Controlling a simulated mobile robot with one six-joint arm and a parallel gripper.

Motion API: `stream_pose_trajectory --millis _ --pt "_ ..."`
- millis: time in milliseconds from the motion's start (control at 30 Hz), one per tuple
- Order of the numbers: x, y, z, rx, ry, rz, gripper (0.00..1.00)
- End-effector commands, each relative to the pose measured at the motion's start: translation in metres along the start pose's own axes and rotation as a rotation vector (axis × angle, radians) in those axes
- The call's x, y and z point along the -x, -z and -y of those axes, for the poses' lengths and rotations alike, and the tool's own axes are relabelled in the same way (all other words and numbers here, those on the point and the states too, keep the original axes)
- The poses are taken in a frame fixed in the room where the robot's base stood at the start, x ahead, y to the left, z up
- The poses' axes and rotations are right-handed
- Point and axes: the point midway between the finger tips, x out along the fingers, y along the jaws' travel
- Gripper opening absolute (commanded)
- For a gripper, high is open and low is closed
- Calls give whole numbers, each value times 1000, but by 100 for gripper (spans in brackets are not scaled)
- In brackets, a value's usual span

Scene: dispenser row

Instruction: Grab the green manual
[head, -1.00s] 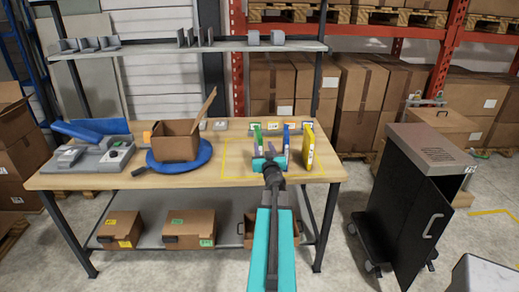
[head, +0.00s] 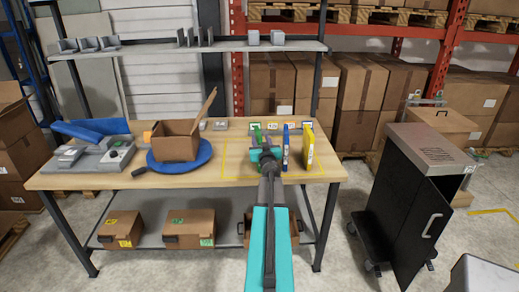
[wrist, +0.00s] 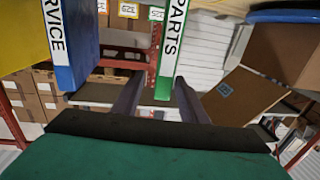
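The green manual (head: 257,132) stands upright near the back of the workbench, its lower part hidden behind my gripper (head: 265,153). In the wrist view its green spine (wrist: 164,84), with a white label reading "PARTS", shows between the two fingers of my gripper (wrist: 158,90). The fingers are spread apart, with gaps visible on both sides of the spine, and touch nothing that I can see. How deep the spine lies between the fingertips I cannot tell.
A blue manual (head: 285,148) and a yellow manual (head: 307,147) stand close on the right. An open cardboard box (head: 176,143) sits on a blue round base (head: 205,158) to the left. A shelf (head: 190,48) runs above. The bench front is mostly clear.

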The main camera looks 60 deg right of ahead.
Motion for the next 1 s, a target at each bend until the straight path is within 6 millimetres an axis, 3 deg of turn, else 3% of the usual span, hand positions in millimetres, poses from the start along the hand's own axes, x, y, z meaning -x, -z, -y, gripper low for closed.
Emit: stream_pose_trajectory --millis 433,1000 --pt "-4 0 0 -1 0 0 39" --pt "-48 0 4 -1 0 0 39"
